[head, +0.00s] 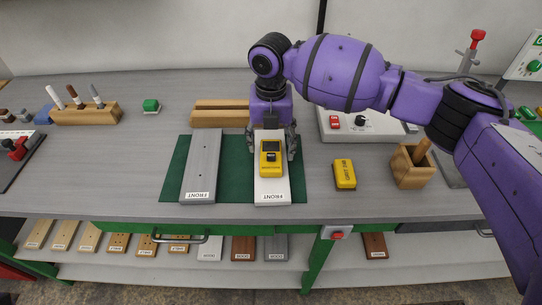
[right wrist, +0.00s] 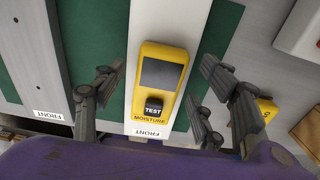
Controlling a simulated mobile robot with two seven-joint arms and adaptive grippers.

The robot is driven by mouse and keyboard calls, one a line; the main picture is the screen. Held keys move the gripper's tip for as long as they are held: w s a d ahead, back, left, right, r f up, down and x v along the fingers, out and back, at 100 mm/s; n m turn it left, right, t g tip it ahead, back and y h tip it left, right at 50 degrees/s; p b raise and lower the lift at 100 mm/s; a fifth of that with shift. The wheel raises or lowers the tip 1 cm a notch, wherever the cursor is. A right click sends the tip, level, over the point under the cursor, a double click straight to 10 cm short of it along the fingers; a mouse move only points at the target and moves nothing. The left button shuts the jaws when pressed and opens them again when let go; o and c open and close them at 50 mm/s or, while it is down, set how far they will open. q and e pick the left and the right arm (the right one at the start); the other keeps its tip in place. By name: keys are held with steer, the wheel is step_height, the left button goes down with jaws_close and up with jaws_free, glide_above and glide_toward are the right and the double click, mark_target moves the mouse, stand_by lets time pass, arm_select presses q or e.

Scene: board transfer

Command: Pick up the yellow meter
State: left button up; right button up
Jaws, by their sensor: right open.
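The yellow moisture meter (head: 271,160) lies on the white board (head: 272,194) marked FRONT, on the green mat. It has a dark screen and a black TEST button. In the right wrist view the meter (right wrist: 158,85) shows between the fingers. My right gripper (head: 271,150) is open and points down over the meter, with a finger on either side of the white board. In the right wrist view its fingers (right wrist: 152,98) stand apart, and nothing is held. I cannot tell whether the fingers touch the board. My left gripper is not in view.
A grey board (head: 201,170) marked FRONT lies left of the white one on the green mat (head: 235,170). A small yellow box (head: 344,174) and a wooden holder (head: 410,168) stand to the right. Wooden blocks (head: 222,113) lie behind.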

mark_target(271, 162)
steer(key=shift+f, duration=0.1)
steer(key=shift+c, duration=0.3)
steer(key=c, duration=1.3)
steer(key=shift+r, duration=0.65)
steer(key=s+r, duration=0.7)
steer(key=s, duration=0.2)
steer(key=s+r+p, duration=0.1)
steer(key=s+r, duration=0.3)
steer(key=s, duration=0.1)
steer(key=shift+r, duration=0.35)
